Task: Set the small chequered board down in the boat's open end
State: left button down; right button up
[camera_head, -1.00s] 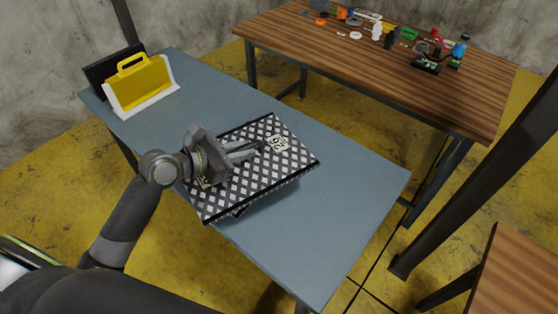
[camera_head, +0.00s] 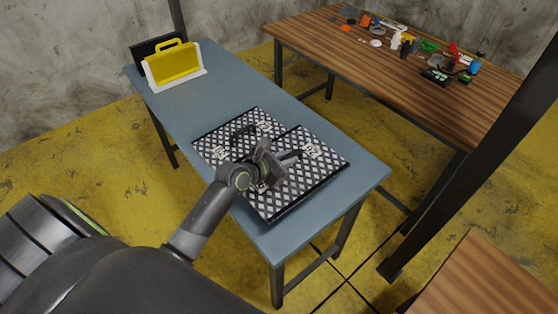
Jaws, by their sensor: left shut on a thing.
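A black-and-white chequered board (camera_head: 318,172) with pale lettering is held by my left gripper (camera_head: 292,157), whose fingers are shut on it. The board is over the near right part of the blue-grey table. A second chequered panel (camera_head: 212,148) with a dark handle-like shape shows at its left, partly hidden behind the held board and my gripper. I cannot tell whether the two touch or are joined, or how high the held board is above the table. I cannot make out a boat. My right gripper is not in view.
The blue-grey table (camera_head: 215,85) is clear behind the panels. A yellow handled item (camera_head: 174,65) on a white base stands at its far left end. A wooden table (camera_head: 400,90) with several small items stands behind. A dark post (camera_head: 480,150) rises at right.

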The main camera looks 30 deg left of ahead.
pick_arm(q)
notch_tip(320, 180, down, 3)
jog(key=shift+w+f+b, duration=0.1)
jog(key=shift+f+b, duration=0.05)
jog(key=shift+b, duration=0.15)
notch_tip(320, 180, down, 3)
jog(key=shift+f+b, duration=0.2)
jog(key=shift+b, duration=0.35)
jog(key=c, duration=1.8)
grip_release()
jog(key=shift+f, duration=0.2)
jog(key=o, duration=0.4)
